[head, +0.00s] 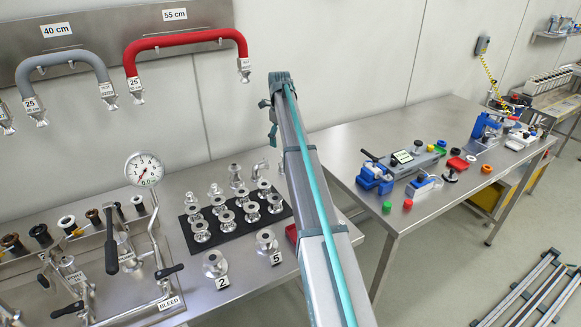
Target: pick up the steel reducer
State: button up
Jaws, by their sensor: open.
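Several small flanged steel fittings (226,216) stand in rows on a black mat (238,229) on the steel bench. Other steel fittings stand behind the mat, among them a taller one (236,176) and a bent one (261,168). Two larger flanged fittings stand in front, one by label 2 (214,263) and one by label 5 (266,241). I cannot tell which of these is the steel reducer. My arm rises through the middle of the view, just right of the mat, and hides part of the bench. I cannot make out my gripper's fingers.
A valve panel with a gauge (144,169) and black-handled levers fills the bench's left. Grey (66,60) and red (186,40) hoses hang on the wall above. A red tray (292,233) is partly behind my arm. A second bench (345,155) holds blue clamps and coloured caps.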

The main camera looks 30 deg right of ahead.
jog(key=shift+d+f+m, duration=0.3)
jog(key=shift+d+f, duration=0.1)
jog(key=shift+d, duration=0.15)
jog(key=shift+s+f, duration=0.15)
jog(key=shift+f, duration=0.15)
notch_tip(320, 180, down, 5)
jog(key=shift+r+p, duration=0.15)
jog(key=shift+p, duration=0.7)
jog(key=f, duration=0.1)
jog(key=f+p, duration=0.2)
jog(key=f, duration=0.1)
jog(key=shift+s, duration=0.25)
jog(key=shift+f, duration=0.6)
jog(key=c, duration=1.2)
jog(key=shift+r, duration=0.1)
